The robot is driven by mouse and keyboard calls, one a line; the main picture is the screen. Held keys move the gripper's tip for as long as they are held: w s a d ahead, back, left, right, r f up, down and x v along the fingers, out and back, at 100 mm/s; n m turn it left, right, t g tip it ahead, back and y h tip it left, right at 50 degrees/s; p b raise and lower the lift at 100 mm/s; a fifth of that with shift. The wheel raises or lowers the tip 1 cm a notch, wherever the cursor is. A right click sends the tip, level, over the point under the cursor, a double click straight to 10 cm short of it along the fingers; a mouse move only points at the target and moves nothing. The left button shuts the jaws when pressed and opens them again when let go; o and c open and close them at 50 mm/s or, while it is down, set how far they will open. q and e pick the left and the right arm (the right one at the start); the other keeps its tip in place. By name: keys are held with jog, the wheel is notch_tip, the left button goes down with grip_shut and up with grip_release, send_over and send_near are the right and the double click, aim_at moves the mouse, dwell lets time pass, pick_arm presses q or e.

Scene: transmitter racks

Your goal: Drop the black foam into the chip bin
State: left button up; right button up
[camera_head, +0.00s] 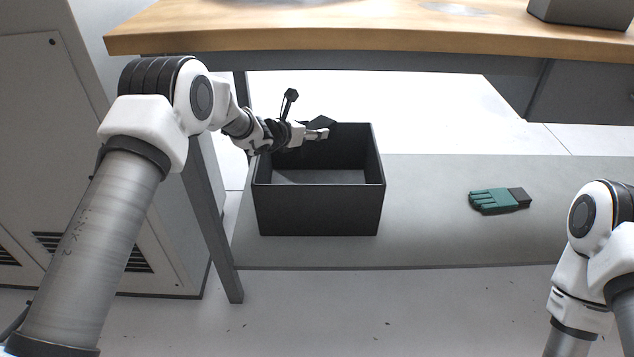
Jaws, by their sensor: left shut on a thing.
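The chip bin (318,209) is a black open box on the grey lower shelf under the bench. Its inside looks empty. My left gripper (322,132) reaches in from the left over the far left part of the bin. It is shut on the black foam (322,122), a small dark piece that shows at the fingertips, near the bin's back wall. The foam's lower edge is hard to tell from the dark bin behind it. My right arm shows at the right edge, but its gripper is out of the picture.
The wooden bench top (380,38) hangs over the grey shelf (430,230). A green and black glove (499,200) lies on the shelf to the right. A grey bench leg (212,215) stands left of the bin. A grey cabinet (45,130) is at the left. Small dark chips lie on the floor.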

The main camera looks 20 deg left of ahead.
pick_arm(q)
notch_tip(320, 180, down, 4)
jog(key=shift+f+b, duration=0.1)
jog(key=shift+b, duration=0.55)
jog(key=o, duration=0.9)
jog(key=shift+c, duration=0.2)
